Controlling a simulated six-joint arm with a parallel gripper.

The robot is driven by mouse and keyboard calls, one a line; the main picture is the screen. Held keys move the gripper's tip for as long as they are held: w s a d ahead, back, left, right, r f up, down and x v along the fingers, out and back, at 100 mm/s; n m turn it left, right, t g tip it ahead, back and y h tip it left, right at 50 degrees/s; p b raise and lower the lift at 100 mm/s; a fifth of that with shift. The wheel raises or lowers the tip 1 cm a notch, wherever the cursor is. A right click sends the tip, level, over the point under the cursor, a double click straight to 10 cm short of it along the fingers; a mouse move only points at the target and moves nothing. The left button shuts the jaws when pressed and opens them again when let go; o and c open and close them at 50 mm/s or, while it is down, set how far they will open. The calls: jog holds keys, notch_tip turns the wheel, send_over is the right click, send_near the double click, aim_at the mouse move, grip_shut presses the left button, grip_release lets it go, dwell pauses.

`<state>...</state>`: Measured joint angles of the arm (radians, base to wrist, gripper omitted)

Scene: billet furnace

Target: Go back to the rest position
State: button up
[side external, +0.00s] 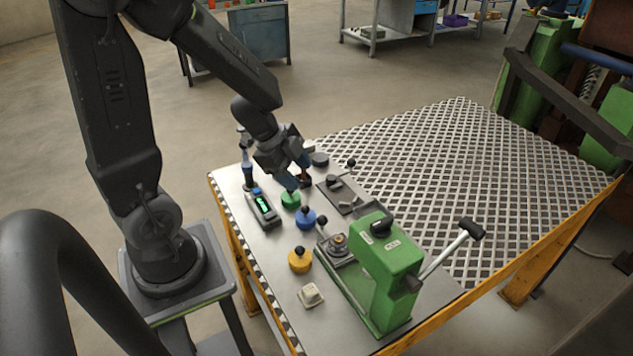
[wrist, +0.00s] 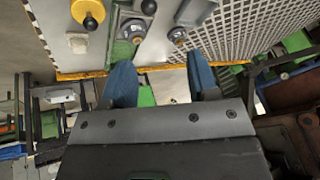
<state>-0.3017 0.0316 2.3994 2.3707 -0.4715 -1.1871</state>
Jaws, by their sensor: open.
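My gripper (side external: 298,176) is above the left part of the table, close over a green round knobbed piece (side external: 290,201). Whether it touches that piece I cannot tell. In the wrist view, the two blue fingers of my gripper (wrist: 161,80) stand wide apart with nothing held between them. A small dark piece (side external: 305,181) is partly hidden beside the fingers in the side view.
A blue knobbed piece (side external: 305,219), a yellow one (side external: 300,261) and a white block (side external: 311,295) stand nearby. A green machine (side external: 378,275) with a lever (side external: 450,248) is at right. A green-screened device (side external: 264,207) lies left. The grating (side external: 440,160) is clear.

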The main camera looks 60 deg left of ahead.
notch_tip(320, 180, up, 13)
jog(key=w+n+t+y, duration=0.2)
jog(key=n+t+y, duration=0.4)
jog(key=n+y, duration=0.15)
jog(key=s+d+r+n+g+h, duration=0.2)
jog(key=s+d+n+g+h, duration=0.2)
jog(key=s+d, duration=0.7)
jog(key=shift+d+g+h, duration=0.5)
jog(key=shift+g+h, duration=0.05)
jog(key=shift+g, duration=0.05)
jog(key=shift+r, duration=0.1)
dwell(1.0)
